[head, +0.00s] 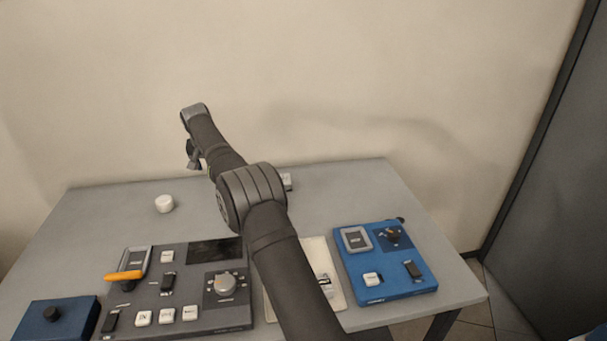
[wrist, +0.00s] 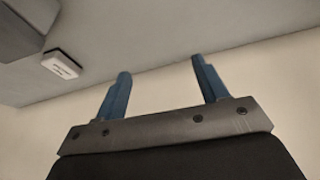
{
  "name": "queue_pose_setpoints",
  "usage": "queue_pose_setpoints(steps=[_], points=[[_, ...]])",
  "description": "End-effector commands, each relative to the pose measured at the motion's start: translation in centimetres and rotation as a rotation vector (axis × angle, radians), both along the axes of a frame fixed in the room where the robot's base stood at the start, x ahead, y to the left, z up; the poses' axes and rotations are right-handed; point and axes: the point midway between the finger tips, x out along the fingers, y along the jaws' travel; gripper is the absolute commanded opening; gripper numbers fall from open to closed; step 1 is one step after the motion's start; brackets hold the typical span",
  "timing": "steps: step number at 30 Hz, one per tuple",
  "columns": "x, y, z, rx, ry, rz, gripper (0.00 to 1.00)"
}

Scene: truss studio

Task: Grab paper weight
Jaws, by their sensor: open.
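A small white round object (head: 164,203), the likeliest paper weight, sits on the bare left back part of the grey table in the head view. It does not show in the wrist view. My gripper (wrist: 160,76) is open and empty, its two blue fingers wide apart against the wall and the table's edge. In the head view my gripper (head: 194,156) is small and dark, held above the table at the back, up and to the right of the white round object; its fingertips are hard to make out there.
A small white labelled block (wrist: 62,66) lies on the table, also partly visible behind my arm (head: 287,181). A dark control panel (head: 205,255) with an orange handle, a blue panel (head: 385,290) and a blue button box (head: 75,318) fill the front.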

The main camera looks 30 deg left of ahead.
Motion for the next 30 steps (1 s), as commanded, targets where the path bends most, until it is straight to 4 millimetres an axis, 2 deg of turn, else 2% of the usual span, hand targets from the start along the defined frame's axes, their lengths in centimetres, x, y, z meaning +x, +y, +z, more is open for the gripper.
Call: queue_pose_setpoints(steps=[2, 6, 9, 12, 14, 16, 19, 30], points=[[2.7, -2.2, 1.0, 0.002, -0.001, -0.011, 0.66], [8.3, -8.4, 3.0, 0.001, 0.002, -0.020, 0.66], [11.5, -12.9, 4.0, 0.000, 0.001, -0.023, 0.66], [13.5, -16.3, 4.8, 0.002, 0.000, -0.025, 0.66], [14.2, -17.6, 5.0, 0.003, -0.002, -0.027, 0.66], [14.6, -18.4, 4.8, 0.002, -0.001, -0.024, 0.66], [15.1, -18.4, 3.7, 0.001, 0.001, -0.024, 0.66], [17.4, -16.3, -3.6, 0.002, 0.000, -0.024, 0.66]])
